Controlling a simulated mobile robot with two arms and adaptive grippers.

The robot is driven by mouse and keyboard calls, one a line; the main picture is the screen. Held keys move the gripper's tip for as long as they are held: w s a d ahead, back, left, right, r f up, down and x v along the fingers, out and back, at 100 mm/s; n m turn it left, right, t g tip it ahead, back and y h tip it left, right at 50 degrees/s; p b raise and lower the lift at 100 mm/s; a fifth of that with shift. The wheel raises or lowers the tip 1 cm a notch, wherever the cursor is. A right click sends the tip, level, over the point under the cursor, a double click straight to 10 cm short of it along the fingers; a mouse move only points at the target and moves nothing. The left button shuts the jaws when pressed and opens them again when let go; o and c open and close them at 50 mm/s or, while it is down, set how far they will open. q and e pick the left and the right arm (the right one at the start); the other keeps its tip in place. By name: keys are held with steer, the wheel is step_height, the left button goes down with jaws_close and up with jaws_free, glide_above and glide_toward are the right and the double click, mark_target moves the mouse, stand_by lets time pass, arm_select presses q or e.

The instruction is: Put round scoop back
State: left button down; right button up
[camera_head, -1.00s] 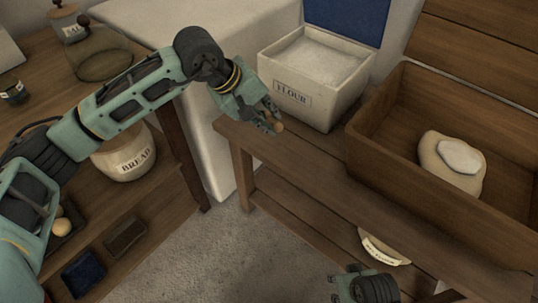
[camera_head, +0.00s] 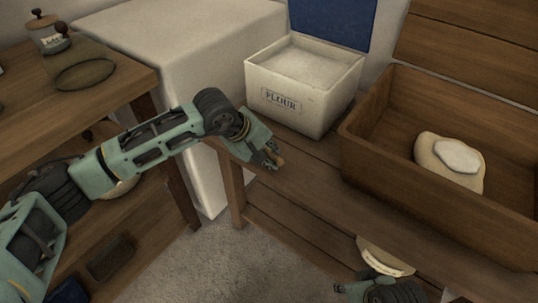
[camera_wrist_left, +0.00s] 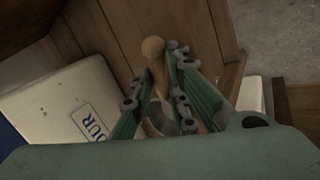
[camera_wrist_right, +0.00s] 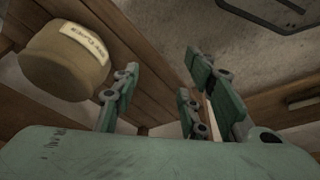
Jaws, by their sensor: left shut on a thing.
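A light wooden scoop (camera_head: 279,160) shows its handle end at my left gripper (camera_head: 269,155), which is shut on it. In the left wrist view the scoop's rounded handle tip (camera_wrist_left: 153,48) sticks out past the fingers, with its round part partly hidden between them. The left gripper is at the front left corner of the wooden bench, below and in front of the white flour box (camera_head: 301,92). My right gripper (camera_wrist_right: 160,68) has its fingers apart, with nothing between them. It shows at the bottom edge of the head view.
The flour box is open, with its blue lid (camera_head: 335,22) raised. A wooden trough (camera_head: 385,180) holding a pale mound stands to its right. A labelled crock (camera_wrist_right: 62,65) is near the right gripper, at the bench's lower shelf. A wooden shelf unit (camera_head: 110,75) is on the left.

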arm_select(q)
steer(key=shift+f, duration=0.45)
arm_select(e)
steer(key=shift+r, duration=0.25)
arm_select(q)
steer(key=shift+f, duration=0.1)
arm_select(e)
steer(key=shift+s+f, duration=0.1)
arm_select(q)
steer(key=c, duration=1.7)
jaws_free()
arm_select(e)
steer(key=shift+r, duration=0.3)
steer(key=shift+r, duration=0.1)
arm_select(q)
steer(key=p+v, duration=0.1)
steer(key=v, duration=1.1)
arm_select(e)
steer(key=x, duration=0.5)
steer(key=shift+s+f, duration=0.25)
steer(key=shift+s, duration=0.15)
